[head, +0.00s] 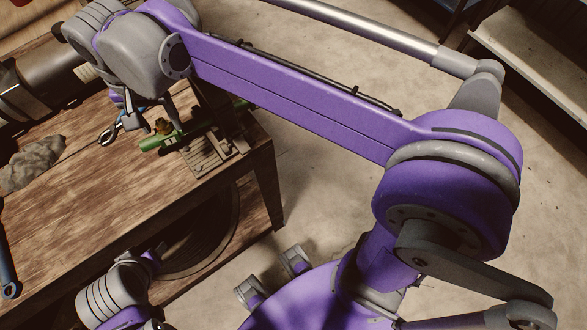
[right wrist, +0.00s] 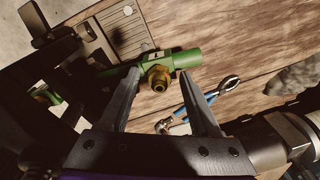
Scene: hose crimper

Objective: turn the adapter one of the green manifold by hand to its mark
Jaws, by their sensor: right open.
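The green manifold (head: 152,143) lies across a dark clamp or vise (head: 207,157) near the bench's right end. It also shows in the right wrist view (right wrist: 188,59). A brass hex adapter (right wrist: 158,79) sticks out of its side, facing the wrist camera; it appears small in the head view (head: 163,126). My right gripper (right wrist: 160,75) is open, with one finger on each side of this adapter; I cannot tell whether either touches it. No mark is readable.
Blue-handled pliers (right wrist: 222,88) lie on the wooden bench (head: 110,190) close to the manifold. A grey cloth (head: 32,165) and a dark cylindrical machine (head: 45,78) are farther left. A blue tool (head: 6,262) lies at the left edge. Concrete floor is right of the bench.

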